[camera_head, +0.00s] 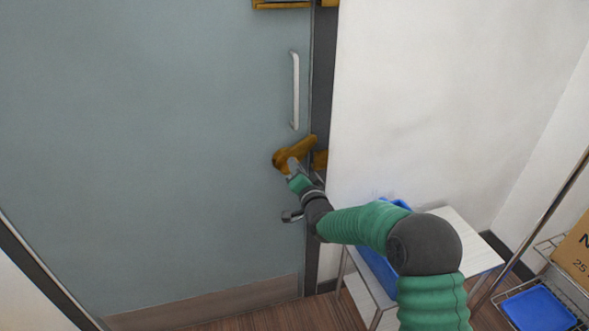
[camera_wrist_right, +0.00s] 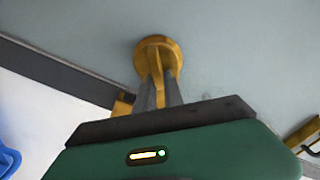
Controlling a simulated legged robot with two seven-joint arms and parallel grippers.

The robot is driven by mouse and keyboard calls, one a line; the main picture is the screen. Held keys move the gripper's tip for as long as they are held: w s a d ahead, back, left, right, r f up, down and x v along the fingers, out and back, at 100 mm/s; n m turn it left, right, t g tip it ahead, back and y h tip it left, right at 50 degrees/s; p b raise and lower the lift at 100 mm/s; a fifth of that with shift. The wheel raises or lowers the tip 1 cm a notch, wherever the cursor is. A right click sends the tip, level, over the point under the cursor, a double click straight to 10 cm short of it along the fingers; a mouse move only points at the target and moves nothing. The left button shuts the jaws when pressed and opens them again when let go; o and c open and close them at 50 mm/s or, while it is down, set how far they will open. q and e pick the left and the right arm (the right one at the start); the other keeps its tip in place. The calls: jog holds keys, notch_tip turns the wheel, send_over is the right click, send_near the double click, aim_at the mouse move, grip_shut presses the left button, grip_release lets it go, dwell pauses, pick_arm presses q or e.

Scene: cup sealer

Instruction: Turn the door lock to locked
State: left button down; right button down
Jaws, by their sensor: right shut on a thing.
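The door lock (camera_head: 284,158) is a brass-coloured piece near the right edge of the grey-blue door (camera_head: 180,150). Its lever slants up to the right toward the door frame. My right gripper (camera_head: 293,165) is at the lock, shut on its lever. In the right wrist view, the lock's round base (camera_wrist_right: 158,48) shows beyond the two grey fingers (camera_wrist_right: 159,92), which have the brass lever between them. Part of the lever is hidden by the fingers. My left gripper is in neither view.
A white vertical handle (camera_head: 295,90) is above the lock, and a dark lever handle (camera_head: 292,215) is below it. A brass piece (camera_head: 320,160) sits on the dark door frame. A small table (camera_head: 455,232) with blue items stands right of the door.

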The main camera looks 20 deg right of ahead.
jog(key=shift+d+f+m+b, duration=0.1)
jog(key=shift+f+m, duration=0.15)
jog(key=shift+m, duration=1.05)
jog(key=shift+d+f+m+b, duration=0.1)
jog(key=shift+f+m, duration=0.1)
jog(key=shift+m, duration=1.1)
jog(key=shift+d+f+m+b, duration=0.1)
jog(key=shift+f+m, duration=0.15)
jog(key=shift+m, duration=1.05)
jog(key=shift+f, duration=0.1)
jog(key=c, duration=1.4)
grip_release()
jog(key=shift+c, duration=0.2)
jog(key=shift+s, duration=0.1)
jog(key=s+p, duration=0.2)
jog(key=s, duration=1.4)
jog(key=shift+s+d+p, duration=0.3)
jog(key=shift+d+p, duration=0.05)
jog(key=shift+p, duration=0.05)
